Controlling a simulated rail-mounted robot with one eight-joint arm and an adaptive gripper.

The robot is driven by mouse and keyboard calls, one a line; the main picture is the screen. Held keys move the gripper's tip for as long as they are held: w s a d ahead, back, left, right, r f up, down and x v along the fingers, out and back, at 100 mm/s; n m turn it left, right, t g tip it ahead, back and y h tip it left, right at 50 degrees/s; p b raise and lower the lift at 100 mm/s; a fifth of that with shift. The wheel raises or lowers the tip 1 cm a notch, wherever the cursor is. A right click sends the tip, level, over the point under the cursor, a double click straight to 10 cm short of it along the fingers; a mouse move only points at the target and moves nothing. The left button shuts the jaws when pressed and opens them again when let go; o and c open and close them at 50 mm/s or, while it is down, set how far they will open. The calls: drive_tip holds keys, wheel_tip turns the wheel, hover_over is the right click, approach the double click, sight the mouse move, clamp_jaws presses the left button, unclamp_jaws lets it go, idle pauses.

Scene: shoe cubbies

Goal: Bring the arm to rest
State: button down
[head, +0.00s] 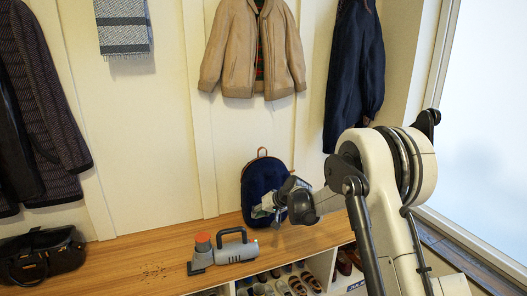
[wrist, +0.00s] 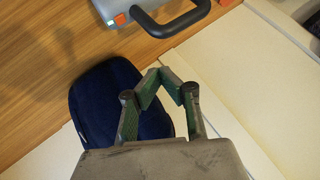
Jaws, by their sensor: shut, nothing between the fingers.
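My gripper (wrist: 164,76) is shut and empty in the wrist view, its grey-green fingers meeting at the tips. In the head view my gripper (head: 262,210) is at the end of my bent arm, in front of the lower part of a dark blue backpack (head: 262,178). I cannot tell whether it touches the backpack. The backpack also shows in the wrist view (wrist: 92,97), behind and left of the fingers, partly hidden by the gripper body.
A grey handheld vacuum (head: 238,250) with an orange-red cap lies on the wooden bench top (head: 125,256), near dark crumbs. A black bag (head: 40,255) sits at the left. Shoes (head: 290,281) fill cubbies below. Coats hang above, including a tan jacket (head: 240,55).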

drive_tip(key=s+d+r+h+p, duration=0.15)
drive_tip(key=s+d+r, duration=0.25)
drive_tip(key=s+r, duration=0.4)
drive_tip(key=s+d+r+m+t+h+p, duration=0.15)
drive_tip(key=s+d+r, duration=0.3)
drive_tip(key=r, duration=0.45)
drive_tip(key=s+d+r+g+p, duration=0.15)
drive_tip(key=s+d+r, duration=0.25)
drive_tip(key=s+r, duration=0.45)
drive_tip(key=s+d+r+h+p, duration=0.1)
drive_tip(key=s+d+p, duration=0.1)
drive_tip(key=s, duration=0.7)
drive_tip(key=s+d+r+t+h+p, duration=0.1)
drive_tip(key=s+d, duration=0.4)
drive_tip(key=s, duration=0.5)
drive_tip(key=s+d+r+t+h+p, duration=0.1)
drive_tip(key=s+d+r+h+p, duration=0.1)
drive_tip(key=s, duration=0.7)
drive_tip(key=shift+s+d+r+m+p, duration=0.3)
drive_tip(key=shift+d+m+p, duration=0.2)
drive_tip(key=shift+d, duration=0.35)
